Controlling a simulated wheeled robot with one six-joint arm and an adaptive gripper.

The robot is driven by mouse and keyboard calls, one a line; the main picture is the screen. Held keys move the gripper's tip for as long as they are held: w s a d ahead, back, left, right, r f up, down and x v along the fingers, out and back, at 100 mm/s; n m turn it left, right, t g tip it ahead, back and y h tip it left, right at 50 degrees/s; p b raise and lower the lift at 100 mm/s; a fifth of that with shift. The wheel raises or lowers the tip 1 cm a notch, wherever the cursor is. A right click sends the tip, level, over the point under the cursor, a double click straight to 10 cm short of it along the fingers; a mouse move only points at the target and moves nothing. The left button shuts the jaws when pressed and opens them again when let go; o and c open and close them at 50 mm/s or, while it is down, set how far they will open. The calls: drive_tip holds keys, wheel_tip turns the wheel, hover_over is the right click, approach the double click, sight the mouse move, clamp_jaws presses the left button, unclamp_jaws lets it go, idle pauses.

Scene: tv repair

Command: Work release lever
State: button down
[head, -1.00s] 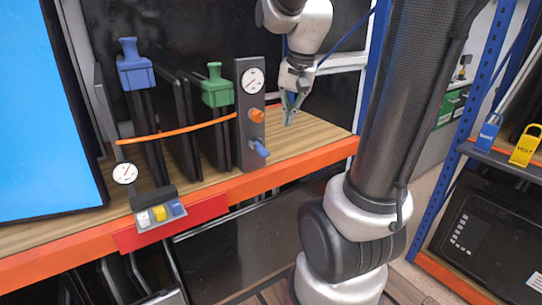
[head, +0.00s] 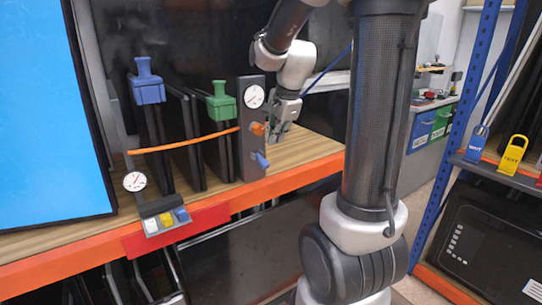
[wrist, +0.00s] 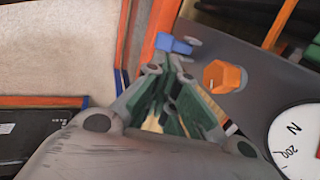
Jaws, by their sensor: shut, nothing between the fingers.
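A grey upright panel (head: 249,165) stands on the wooden shelf. It carries a round gauge (head: 254,96), an orange knob (head: 258,129) and, lowest, a blue lever (head: 261,161). Which part is the release lever is not marked. My gripper (head: 275,139) is shut and empty, just right of the panel at about the knob's height. In the wrist view, my green-padded fingers (wrist: 168,68) point toward the blue lever (wrist: 175,45), with the orange knob (wrist: 223,76) to their right. Whether the fingertips touch the panel cannot be told.
An orange cable runs left from the panel past a green-handled clamp (head: 221,104) and a blue one (head: 147,88). A small gauge (head: 134,181) and a button box (head: 165,219) sit at the shelf's front. Shelf right of the panel (head: 312,148) is bare.

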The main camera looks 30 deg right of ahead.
sight(261, 160)
drive_tip(key=x, duration=0.7)
drive_tip(key=shift+f, duration=0.4)
